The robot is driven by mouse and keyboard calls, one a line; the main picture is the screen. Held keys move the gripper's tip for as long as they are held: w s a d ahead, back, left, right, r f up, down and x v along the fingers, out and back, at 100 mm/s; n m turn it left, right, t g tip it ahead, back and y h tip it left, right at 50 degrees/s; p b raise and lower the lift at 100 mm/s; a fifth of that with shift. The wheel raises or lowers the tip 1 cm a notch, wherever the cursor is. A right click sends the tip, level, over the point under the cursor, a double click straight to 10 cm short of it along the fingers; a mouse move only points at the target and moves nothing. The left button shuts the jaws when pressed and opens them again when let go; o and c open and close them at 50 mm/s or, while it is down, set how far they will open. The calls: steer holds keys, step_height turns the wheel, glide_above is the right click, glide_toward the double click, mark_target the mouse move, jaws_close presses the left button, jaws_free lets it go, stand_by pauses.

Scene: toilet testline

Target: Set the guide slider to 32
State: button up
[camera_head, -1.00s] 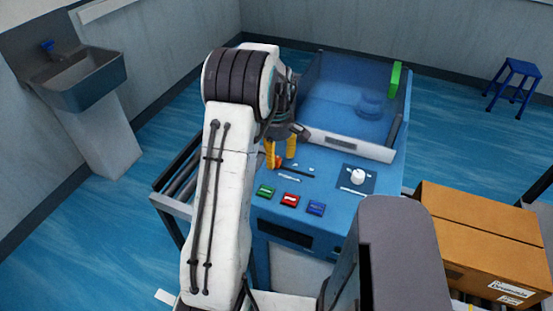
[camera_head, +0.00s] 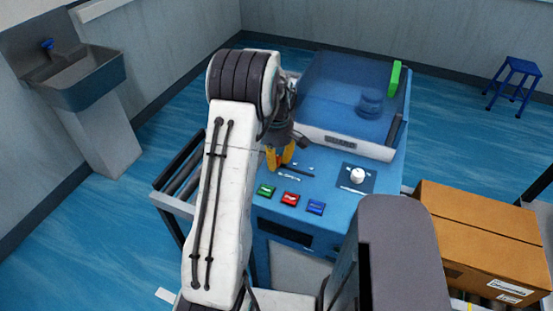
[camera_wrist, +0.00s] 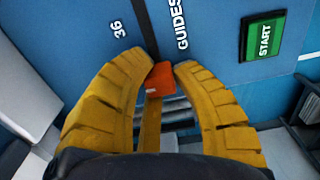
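The guide slider is a small orange knob (camera_wrist: 160,78) on a dark slot in the blue control panel (camera_wrist: 215,70). In the wrist view the label "36" is left of the slot and "GUIDES" is right of it. My gripper (camera_wrist: 162,66) has its two yellow fingers closed against both sides of the knob. In the head view my gripper (camera_head: 279,162) is down at the slot's left end, and its fingers mostly hide the knob. The slider's pointer and exact reading cannot be made out.
Green START (camera_head: 265,190), red (camera_head: 290,198) and blue (camera_head: 316,207) buttons sit just in front of the slot. A white rotary knob (camera_head: 358,175) is to the right. A clear cover (camera_head: 350,95) stands behind the panel. A cardboard box (camera_head: 480,235) is at the right.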

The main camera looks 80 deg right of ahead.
mark_target(311, 175)
jaws_close()
steer(key=s, duration=0.3)
steer(key=s+a+b, duration=0.1)
steer(key=s, duration=0.2)
steer(key=s+a+b, duration=0.1)
steer(key=s, duration=0.3)
steer(key=shift+a, duration=0.2)
steer(key=o, duration=0.6)
jaws_free()
steer(key=shift+s, duration=0.15)
step_height(311, 175, up, 12)
stand_by(0.5)
